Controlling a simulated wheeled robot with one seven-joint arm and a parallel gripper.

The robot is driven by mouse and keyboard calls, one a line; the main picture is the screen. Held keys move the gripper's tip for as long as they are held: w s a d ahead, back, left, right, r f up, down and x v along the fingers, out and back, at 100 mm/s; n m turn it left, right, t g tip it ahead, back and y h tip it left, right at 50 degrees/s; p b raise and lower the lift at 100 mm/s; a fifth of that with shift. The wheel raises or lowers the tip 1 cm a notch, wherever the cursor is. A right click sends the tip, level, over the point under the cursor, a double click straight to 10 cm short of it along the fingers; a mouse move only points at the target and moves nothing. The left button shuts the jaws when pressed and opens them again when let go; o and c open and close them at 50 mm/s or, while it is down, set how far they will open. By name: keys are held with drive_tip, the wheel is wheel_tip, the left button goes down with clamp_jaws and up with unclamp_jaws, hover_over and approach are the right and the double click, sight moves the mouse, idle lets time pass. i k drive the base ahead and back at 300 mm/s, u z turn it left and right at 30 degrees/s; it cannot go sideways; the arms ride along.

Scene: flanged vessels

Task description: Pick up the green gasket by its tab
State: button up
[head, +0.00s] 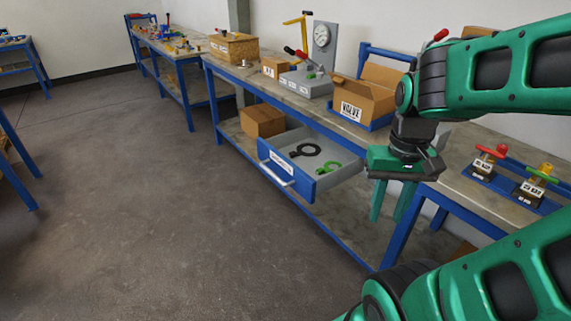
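The green gasket (327,168) is a small ring lying in the open drawer (331,182), near its right side. A larger black gasket (305,150) lies behind it to the left in the same drawer. The green gasket's tab is too small to make out clearly. My gripper (392,218) is to the right of the drawer, apart from the gasket, with its two green fingers pointing down. The fingers are spread with a gap between them and nothing in it.
The drawer has a blue front with a handle (275,176) and hangs out from the workbench (222,74). A cardboard box marked VALVE (350,111) stands on the bench above. Valves (490,160) stand on the bench at the right. The floor (150,220) at left is clear.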

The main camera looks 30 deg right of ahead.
sight(319, 171)
drive_tip(key=z, duration=0.25)
drive_tip(key=i, duration=1.1)
drive_tip(key=z, duration=0.65)
